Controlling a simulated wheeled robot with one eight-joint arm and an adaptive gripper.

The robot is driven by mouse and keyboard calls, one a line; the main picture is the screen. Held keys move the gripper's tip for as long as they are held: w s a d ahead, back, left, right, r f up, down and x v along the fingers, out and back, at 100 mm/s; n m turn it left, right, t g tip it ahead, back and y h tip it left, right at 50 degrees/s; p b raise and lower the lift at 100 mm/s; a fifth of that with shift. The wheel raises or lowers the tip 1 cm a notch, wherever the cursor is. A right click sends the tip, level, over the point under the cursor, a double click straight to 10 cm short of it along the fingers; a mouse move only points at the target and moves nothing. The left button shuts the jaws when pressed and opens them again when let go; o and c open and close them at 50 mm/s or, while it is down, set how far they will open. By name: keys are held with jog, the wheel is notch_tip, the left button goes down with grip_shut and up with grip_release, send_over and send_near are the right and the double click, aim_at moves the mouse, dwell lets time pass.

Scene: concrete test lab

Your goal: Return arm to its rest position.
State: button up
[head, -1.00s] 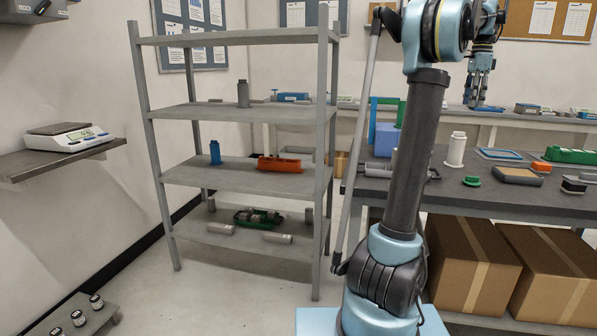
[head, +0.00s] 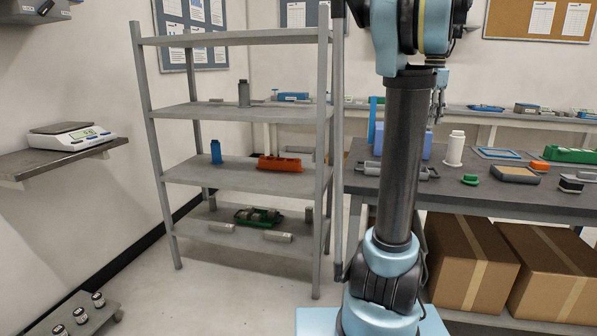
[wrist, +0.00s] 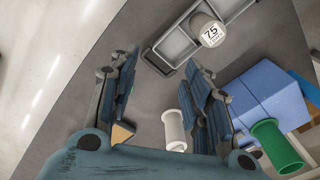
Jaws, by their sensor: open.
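My gripper (wrist: 160,72) is open in the wrist view, its two dark-blue fingers spread wide with nothing held between them. In the head view my gripper (head: 439,104) hangs over the workbench (head: 440,192), partly hidden behind my upright arm. In the wrist view a white flanged cylinder (wrist: 174,128) shows below, between the fingers. A grey frame-like holder (wrist: 178,45) and a round piece marked 75 (wrist: 208,30) lie beyond the fingertips.
A blue box (wrist: 262,98) and a green flanged cylinder (wrist: 277,145) are right of the gripper in the wrist view. A grey shelf rack (head: 240,107) stands close left of my arm.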

jog(key=s+a+f+n, duration=0.7)
jog(key=s+a+f, duration=0.55)
jog(key=a, duration=0.35)
jog(key=s+a+f+n, duration=0.4)
jog(key=s+f, duration=0.2)
jog(key=f, duration=0.4)
jog(key=s+a+f+n+t, duration=0.1)
jog(key=s+a+f+n, duration=0.2)
jog(key=s+f, duration=0.4)
notch_tip(320, 180, down, 3)
jog(key=shift+s+a+f+n+t, duration=0.1)
jog(key=shift+s+a+n+t, duration=0.25)
jog(key=shift+a, duration=0.25)
jog(key=shift+w, duration=0.1)
